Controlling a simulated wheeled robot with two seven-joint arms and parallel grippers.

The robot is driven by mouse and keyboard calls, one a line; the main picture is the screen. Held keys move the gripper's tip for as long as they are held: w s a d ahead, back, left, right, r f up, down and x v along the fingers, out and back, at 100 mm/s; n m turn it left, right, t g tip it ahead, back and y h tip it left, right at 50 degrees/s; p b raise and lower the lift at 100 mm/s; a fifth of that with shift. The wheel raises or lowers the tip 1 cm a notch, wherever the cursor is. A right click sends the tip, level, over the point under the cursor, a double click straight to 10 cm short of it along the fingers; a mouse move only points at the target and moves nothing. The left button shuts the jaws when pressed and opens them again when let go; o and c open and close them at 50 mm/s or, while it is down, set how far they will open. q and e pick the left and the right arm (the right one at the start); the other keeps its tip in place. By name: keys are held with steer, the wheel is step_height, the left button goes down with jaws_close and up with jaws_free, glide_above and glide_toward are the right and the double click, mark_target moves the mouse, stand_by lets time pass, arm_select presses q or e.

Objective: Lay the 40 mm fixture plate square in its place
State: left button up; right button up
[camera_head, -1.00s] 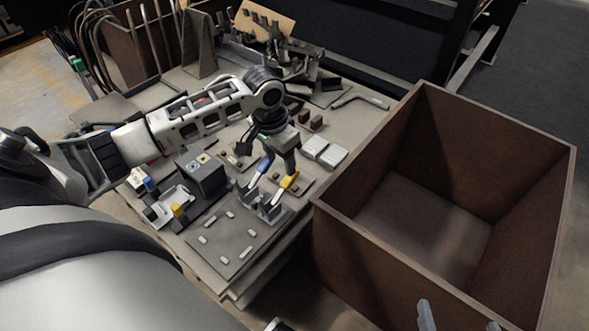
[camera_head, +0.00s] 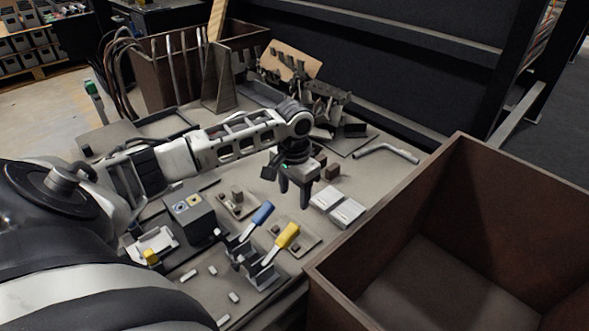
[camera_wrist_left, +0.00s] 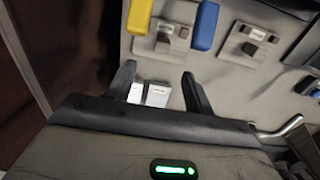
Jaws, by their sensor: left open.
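My left gripper (camera_head: 295,196) points down over the table, open and with nothing between its fingers; the left wrist view also shows it (camera_wrist_left: 157,77). Two pale flat blocks (camera_head: 337,206) lie side by side just right of it. In the left wrist view the pale blocks (camera_wrist_left: 147,93) show between the fingers, beyond them. Two small plates carrying dark blocks lie nearby: one left of the gripper (camera_head: 229,210), one in front (camera_head: 309,243). I cannot tell which piece is the 40 mm fixture plate. Toggle clamps with a blue handle (camera_head: 262,213) and a yellow handle (camera_head: 287,236) stand at the front.
A large open brown bin (camera_head: 440,245) stands right of the table. A grey box (camera_head: 193,215) stands left of the clamps. A bent metal bar (camera_head: 388,152) and a cluttered rack (camera_head: 315,90) lie towards the back.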

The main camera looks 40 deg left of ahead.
arm_select(q)
steer(key=b, duration=0.2)
glide_above(293, 220)
steer(key=s+d, duration=0.1)
steer(key=d, duration=0.1)
steer(key=f, duration=0.6)
steer(key=shift+s+a, duration=0.15)
steer(key=shift+a, duration=0.05)
steer(key=f+b, duration=0.2)
steer(key=f, duration=0.1)
steer(key=f+b, duration=0.1)
steer(key=shift+a+f, duration=0.3)
steer(key=shift+f, duration=0.35)
arm_select(e)
steer(key=shift+w+a+r+m+t+y, duration=0.2)
steer(key=shift+a+r+m+t+y, duration=0.65)
steer(key=shift+r, duration=0.2)
arm_select(q)
steer(key=shift+r, duration=0.1)
jaws_close()
